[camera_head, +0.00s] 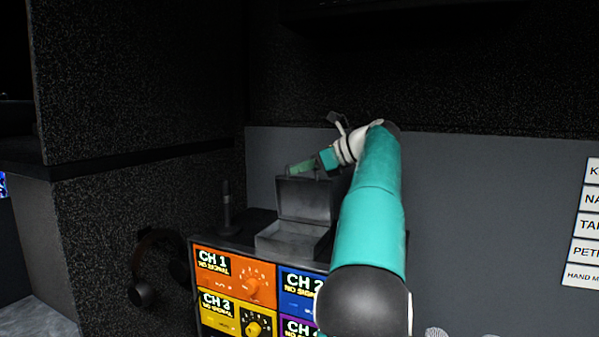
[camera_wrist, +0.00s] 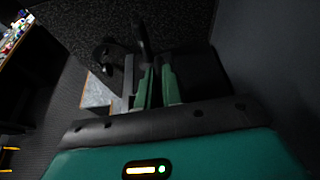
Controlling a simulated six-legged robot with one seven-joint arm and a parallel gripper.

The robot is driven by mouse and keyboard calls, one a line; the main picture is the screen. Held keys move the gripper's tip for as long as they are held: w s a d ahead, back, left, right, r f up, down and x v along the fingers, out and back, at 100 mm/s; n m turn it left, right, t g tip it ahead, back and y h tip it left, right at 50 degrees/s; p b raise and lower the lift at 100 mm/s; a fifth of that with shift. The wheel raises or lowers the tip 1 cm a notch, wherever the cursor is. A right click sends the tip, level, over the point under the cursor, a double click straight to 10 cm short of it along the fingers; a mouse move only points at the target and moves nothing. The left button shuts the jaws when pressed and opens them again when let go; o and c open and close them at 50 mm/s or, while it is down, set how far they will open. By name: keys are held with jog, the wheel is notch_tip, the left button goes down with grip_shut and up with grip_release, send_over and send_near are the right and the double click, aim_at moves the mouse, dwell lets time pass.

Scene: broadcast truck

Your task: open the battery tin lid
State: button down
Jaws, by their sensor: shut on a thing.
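The battery tin (camera_head: 285,243) is a grey metal box on top of the channel panel in the head view. Its lid (camera_head: 305,200) stands raised, about upright, at the back of the box. My gripper (camera_head: 300,168) is at the lid's top edge, with its green fingers closed on it. In the wrist view the two green fingers of my gripper (camera_wrist: 158,88) are close together with a thin dark edge between them. The tin's inside is too dark to make out.
The channel panel (camera_head: 236,277) with coloured blocks and knobs is below the tin. A dark upright post (camera_head: 227,208) stands left of the tin. A grey wall (camera_head: 480,220) is close behind. A dark round wheel-like object (camera_head: 150,270) is at the lower left.

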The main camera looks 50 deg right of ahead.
jog(key=shift+d, duration=0.5)
jog(key=c, duration=1.8)
grip_release()
jog(key=shift+w, duration=0.1)
jog(key=v, duration=1.4)
jog(key=shift+w+a+r, duration=0.1)
jog(key=shift+w, duration=0.05)
